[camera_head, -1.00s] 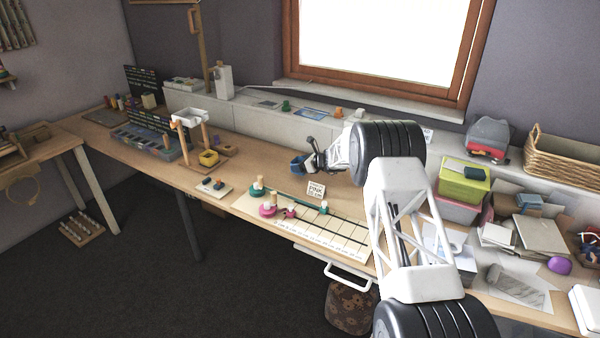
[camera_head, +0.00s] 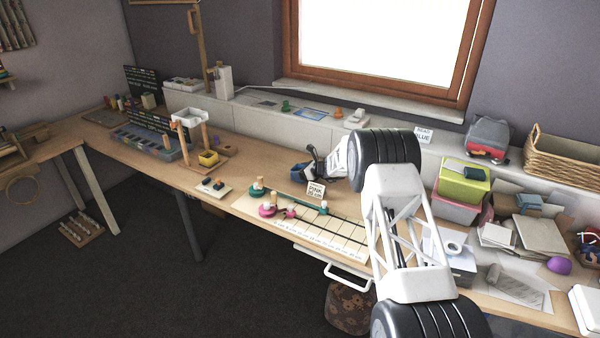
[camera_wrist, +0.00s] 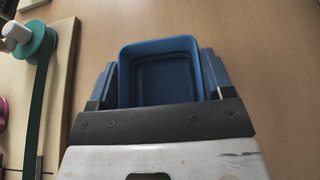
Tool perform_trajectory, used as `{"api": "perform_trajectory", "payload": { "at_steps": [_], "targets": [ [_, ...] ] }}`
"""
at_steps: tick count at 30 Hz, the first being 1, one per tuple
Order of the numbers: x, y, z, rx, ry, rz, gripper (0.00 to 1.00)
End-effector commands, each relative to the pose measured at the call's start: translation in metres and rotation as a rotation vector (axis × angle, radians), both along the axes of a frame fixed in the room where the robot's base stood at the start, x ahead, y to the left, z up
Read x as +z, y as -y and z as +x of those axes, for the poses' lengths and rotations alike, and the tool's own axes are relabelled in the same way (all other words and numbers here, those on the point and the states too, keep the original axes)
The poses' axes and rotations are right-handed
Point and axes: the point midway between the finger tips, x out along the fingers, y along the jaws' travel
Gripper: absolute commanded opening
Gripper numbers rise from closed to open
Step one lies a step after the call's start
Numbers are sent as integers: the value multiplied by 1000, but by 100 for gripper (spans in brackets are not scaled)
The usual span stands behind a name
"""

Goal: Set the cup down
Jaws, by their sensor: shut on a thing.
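The cup is a small blue, square-mouthed container (camera_head: 301,171) just behind the cream measuring board in the head view. In the wrist view the blue cup (camera_wrist: 162,72) is upright with its open mouth towards the camera, and it looks empty inside. My gripper (camera_head: 308,168) is shut on the cup, with one finger along each side of it; the fingers also show in the wrist view (camera_wrist: 158,88). The cup is low over the wooden table (camera_wrist: 275,70). Whether its base touches the table cannot be told.
The measuring board (camera_head: 330,236) with a teal ribbon spool (camera_wrist: 36,42) lies to the cup's left in the wrist view. A "PINK" card (camera_head: 316,190) stands close by. A yellow cup (camera_head: 208,158) sits further left.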

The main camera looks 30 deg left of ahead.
Motion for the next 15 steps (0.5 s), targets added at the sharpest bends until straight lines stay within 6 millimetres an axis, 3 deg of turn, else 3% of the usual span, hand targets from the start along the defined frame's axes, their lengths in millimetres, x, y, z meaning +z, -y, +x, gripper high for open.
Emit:
{"api": "perform_trajectory", "payload": {
  "at_steps": [5,6,9,11,15],
  "targets": [
    [-3,0,0,0,0,0,51],
    [-3,0,0,0,0,0,75],
    [-3,0,0,0,0,0,91],
    [-3,0,0,0,0,0,99],
    [-3,0,0,0,0,0,99]
  ]
}}
